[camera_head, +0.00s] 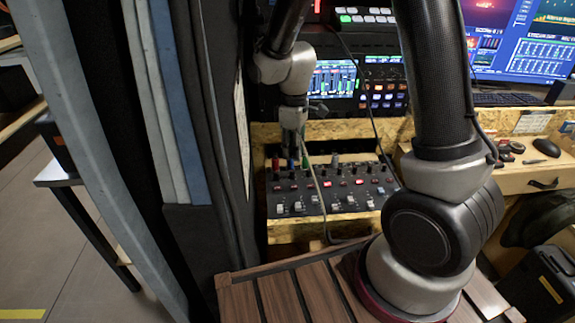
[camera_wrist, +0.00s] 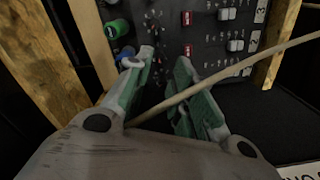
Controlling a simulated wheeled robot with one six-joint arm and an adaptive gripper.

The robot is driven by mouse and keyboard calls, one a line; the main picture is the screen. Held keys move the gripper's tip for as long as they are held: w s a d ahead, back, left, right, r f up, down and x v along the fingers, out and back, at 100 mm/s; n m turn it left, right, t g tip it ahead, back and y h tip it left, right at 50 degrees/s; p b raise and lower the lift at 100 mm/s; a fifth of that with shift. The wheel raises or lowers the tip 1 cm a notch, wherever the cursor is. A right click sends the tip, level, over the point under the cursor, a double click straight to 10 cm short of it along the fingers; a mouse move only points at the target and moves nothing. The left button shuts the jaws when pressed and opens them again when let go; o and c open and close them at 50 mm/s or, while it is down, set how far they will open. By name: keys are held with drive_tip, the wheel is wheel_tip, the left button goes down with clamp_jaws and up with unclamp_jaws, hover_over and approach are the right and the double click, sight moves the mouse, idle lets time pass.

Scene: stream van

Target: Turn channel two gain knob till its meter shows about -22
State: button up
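The black mixer panel (camera_head: 325,199) carries a back row of coloured knobs, small red meters and a front row of pale faders. It also fills the top of the wrist view (camera_wrist: 215,60). There, a green knob (camera_wrist: 116,29) and a blue knob (camera_wrist: 125,54) stand at the left. My gripper (camera_wrist: 165,68) is open, with a gap between its green-padded fingers. The left fingertip overlaps the blue knob's edge; I cannot tell if they touch. In the head view my gripper (camera_head: 292,150) is over the panel's back left. Red meters (camera_wrist: 187,50) show, but their digits are unreadable.
A pale cable (camera_wrist: 215,78) crosses in front of my fingers. Wooden edging (camera_head: 300,232) surrounds the panel, and a dark padded wall (camera_head: 215,120) stands close at its left. Rack gear (camera_head: 335,80) rises behind. A mouse (camera_head: 546,147) lies on the right-hand desk.

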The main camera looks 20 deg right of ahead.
sight(293, 171)
drive_tip(key=shift+a, duration=0.15)
drive_tip(key=shift+f+n, duration=0.2)
drive_tip(key=shift+n, duration=0.1)
wheel_tip(293, 171, down, 7)
drive_tip(key=shift+f, duration=0.2)
drive_tip(key=shift+c, duration=0.2)
clamp_jaws()
